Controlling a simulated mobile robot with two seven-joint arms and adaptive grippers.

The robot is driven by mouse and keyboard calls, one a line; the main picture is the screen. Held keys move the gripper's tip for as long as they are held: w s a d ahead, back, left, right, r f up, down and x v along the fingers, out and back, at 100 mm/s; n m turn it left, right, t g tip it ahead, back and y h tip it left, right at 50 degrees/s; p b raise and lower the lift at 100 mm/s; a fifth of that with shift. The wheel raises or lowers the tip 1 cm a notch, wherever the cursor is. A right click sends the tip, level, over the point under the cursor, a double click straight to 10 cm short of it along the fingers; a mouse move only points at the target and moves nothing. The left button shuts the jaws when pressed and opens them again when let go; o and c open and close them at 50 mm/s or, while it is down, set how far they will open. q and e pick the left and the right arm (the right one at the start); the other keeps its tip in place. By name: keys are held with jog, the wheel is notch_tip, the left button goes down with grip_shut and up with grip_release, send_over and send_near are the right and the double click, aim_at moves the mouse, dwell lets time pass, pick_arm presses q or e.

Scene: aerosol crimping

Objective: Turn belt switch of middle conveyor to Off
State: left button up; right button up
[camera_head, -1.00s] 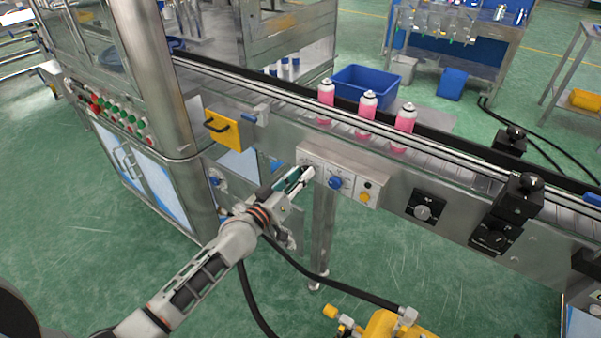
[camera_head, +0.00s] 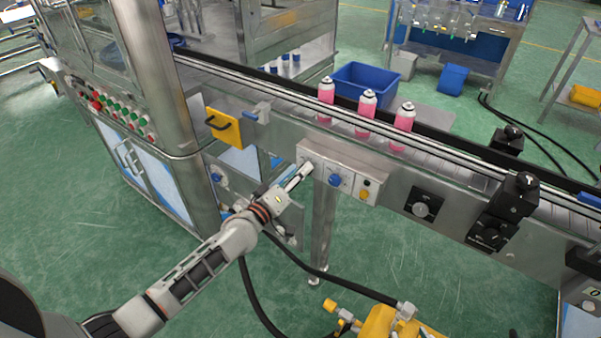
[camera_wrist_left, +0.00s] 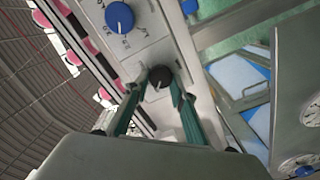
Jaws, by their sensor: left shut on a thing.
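The switch panel (camera_head: 351,183) is on the conveyor's front side. A round black knob (camera_wrist_left: 159,77) with a pale pointer line sits on this panel in the left wrist view. My left gripper (camera_wrist_left: 160,88) is shut on the black knob, with one green-padded finger on each side of it. In the head view my left gripper (camera_head: 305,169) reaches the panel's left end and hides the knob there. A blue knob (camera_head: 334,180) is just right of it; it also shows in the left wrist view (camera_wrist_left: 119,17). My right gripper is not in view.
Pink cans (camera_head: 365,112) stand on the conveyor above the panel. A yellow plate with a black handle (camera_head: 224,127) is to the left. Another rotary knob (camera_head: 422,208) is to the right. A black hose (camera_head: 335,284) and yellow equipment (camera_head: 385,323) are below, near a conveyor leg.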

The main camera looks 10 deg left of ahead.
pick_arm(q)
jog(key=o, duration=1.1)
jog(key=v, duration=1.2)
jog(key=shift+f, duration=0.1)
jog(key=s+f+m+g+y, duration=0.4)
jog(key=s+f+m, duration=0.6)
jog(key=s+f, duration=0.7)
jog(key=s+a+g, duration=0.1)
jog(key=s, duration=0.3)
jog(key=shift+s+f+g, duration=0.25)
jog(key=shift+f+g, duration=0.15)
